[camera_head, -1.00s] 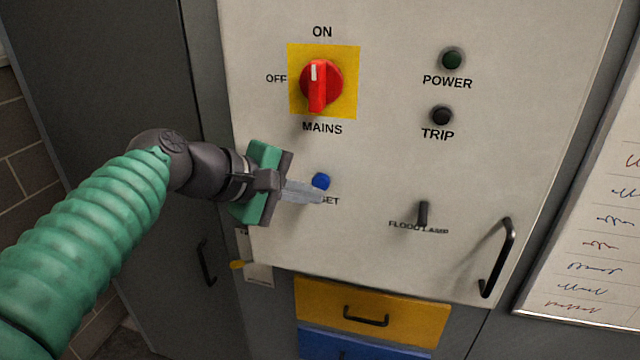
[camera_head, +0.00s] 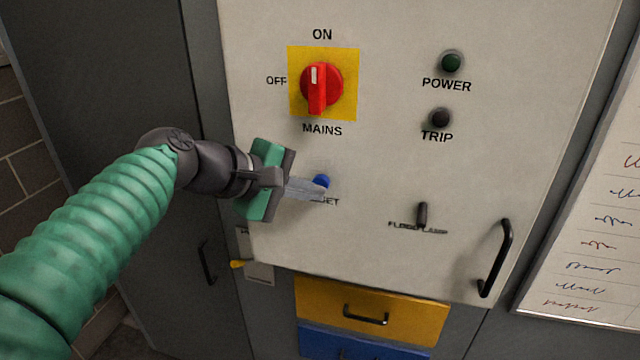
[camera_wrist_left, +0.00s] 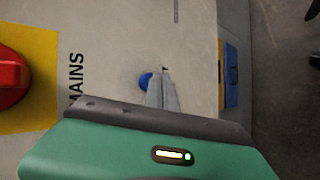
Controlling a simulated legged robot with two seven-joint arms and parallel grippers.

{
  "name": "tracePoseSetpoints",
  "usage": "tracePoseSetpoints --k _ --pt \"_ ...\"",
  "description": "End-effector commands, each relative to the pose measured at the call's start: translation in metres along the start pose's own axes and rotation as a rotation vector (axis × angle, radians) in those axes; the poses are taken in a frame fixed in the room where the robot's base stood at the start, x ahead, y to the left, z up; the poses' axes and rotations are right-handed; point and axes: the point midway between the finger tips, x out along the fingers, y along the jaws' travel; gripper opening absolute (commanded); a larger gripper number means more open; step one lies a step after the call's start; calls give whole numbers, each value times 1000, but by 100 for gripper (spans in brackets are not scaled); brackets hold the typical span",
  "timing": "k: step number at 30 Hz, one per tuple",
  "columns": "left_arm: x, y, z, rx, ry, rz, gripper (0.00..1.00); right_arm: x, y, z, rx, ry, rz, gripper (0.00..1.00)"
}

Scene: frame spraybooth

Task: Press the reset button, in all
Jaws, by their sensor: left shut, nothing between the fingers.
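The blue reset button (camera_head: 322,181) sits on the pale panel below the red mains switch, its label partly hidden by my fingers. My left gripper (camera_head: 322,194) is shut and empty, its fingertips at the lower edge of the button in the head view. In the left wrist view the blue button (camera_wrist_left: 146,81) shows just left of the shut fingers (camera_wrist_left: 157,72), partly covered by them. I cannot tell whether the tips touch the button. My right gripper is in neither view.
The red mains switch (camera_head: 321,84) is above on a yellow plate. A power lamp (camera_head: 451,62), a dark trip lamp (camera_head: 440,118), a flood lamp toggle (camera_head: 422,214) and a black handle (camera_head: 497,258) are to the right. A yellow drawer (camera_head: 415,318) is below.

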Motion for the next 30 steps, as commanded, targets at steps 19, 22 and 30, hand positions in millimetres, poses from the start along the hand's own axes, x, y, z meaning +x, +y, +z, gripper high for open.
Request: tracePoseSetpoints --k 19,22,30 --pt "6 4 -4 0 -1 0 0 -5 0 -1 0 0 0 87" --pt "6 4 -4 0 0 0 0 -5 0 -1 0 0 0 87" --pt "3 0 -2 0 1 1 0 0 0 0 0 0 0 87"
